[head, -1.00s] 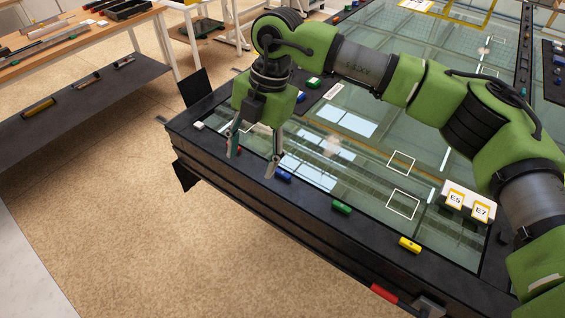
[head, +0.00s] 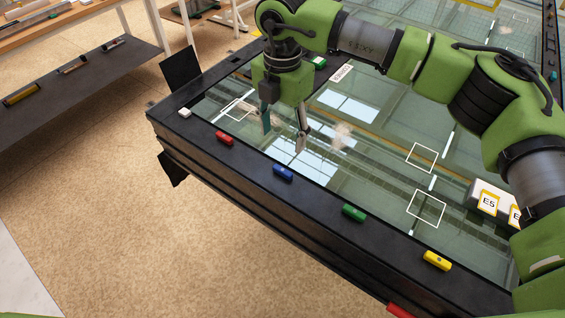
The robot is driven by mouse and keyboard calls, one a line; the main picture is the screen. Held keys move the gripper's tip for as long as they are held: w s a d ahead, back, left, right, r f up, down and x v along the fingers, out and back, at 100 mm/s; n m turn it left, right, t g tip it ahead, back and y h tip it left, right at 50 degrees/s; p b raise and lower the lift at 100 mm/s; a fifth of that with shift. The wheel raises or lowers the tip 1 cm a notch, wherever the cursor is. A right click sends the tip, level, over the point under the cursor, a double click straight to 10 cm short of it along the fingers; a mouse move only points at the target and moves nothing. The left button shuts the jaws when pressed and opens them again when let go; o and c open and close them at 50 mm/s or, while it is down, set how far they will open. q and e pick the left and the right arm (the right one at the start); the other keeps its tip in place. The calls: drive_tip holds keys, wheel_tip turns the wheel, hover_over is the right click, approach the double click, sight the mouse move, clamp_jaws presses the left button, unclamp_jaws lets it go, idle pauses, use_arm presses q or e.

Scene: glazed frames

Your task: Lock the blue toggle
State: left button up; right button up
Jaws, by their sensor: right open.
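The blue toggle (head: 283,173) is a small block on the black front rim of the glazed frame, between the red toggle (head: 225,138) and the green toggle (head: 353,212). My right gripper (head: 284,138) is open and empty, with its fingers pointing down. It hangs over the glass just behind the blue toggle in the picture and apart from it. How high the fingertips are above the glass is hard to tell. My left gripper is out of view.
A yellow toggle (head: 437,260) sits farther right on the same rim, and a white block (head: 185,113) lies at its left corner. A white holder with an E5 label (head: 487,203) stands on the glass at right. A dark shelf (head: 80,72) is at left. The floor in front is clear.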

sight(282, 169)
wheel_tip(282, 169, down, 10)
drive_tip(key=p, duration=0.3)
drive_tip(key=shift+s+r, duration=0.1)
drive_tip(key=shift+f+p, duration=0.35)
drive_tip(key=shift+f, duration=0.5)
drive_tip(key=shift+c, duration=0.5)
drive_tip(key=c, duration=1)
